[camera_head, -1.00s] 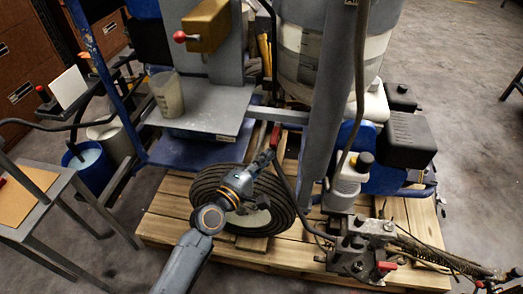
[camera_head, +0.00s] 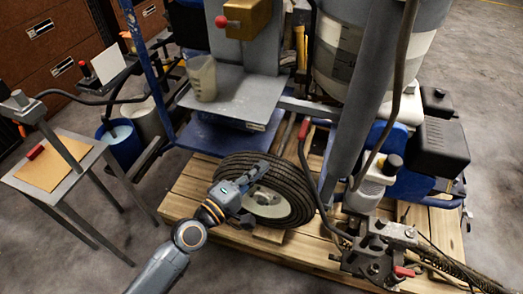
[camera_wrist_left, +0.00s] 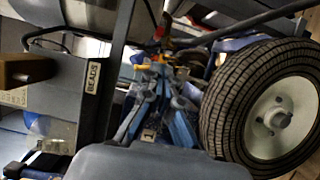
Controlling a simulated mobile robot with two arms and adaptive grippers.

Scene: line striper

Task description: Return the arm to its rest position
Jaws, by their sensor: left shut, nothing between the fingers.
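My left arm comes in from the lower left in the head view. My left gripper (camera_head: 258,172) is shut and empty, in front of the upper part of the black tyre with a pale hub (camera_head: 268,203). Whether it touches the tyre cannot be told. In the left wrist view, the closed fingers (camera_wrist_left: 158,68) point toward the striper's frame, with the wheel (camera_wrist_left: 270,110) close on the right. My right gripper is not in view.
The line striper stands on a wooden pallet (camera_head: 190,197). A red-tipped lever (camera_head: 304,128) rises beside the wheel. A translucent cup (camera_head: 202,78) stands on a grey shelf. A side table (camera_head: 87,158) holds a brown board. Floor is open between table and pallet.

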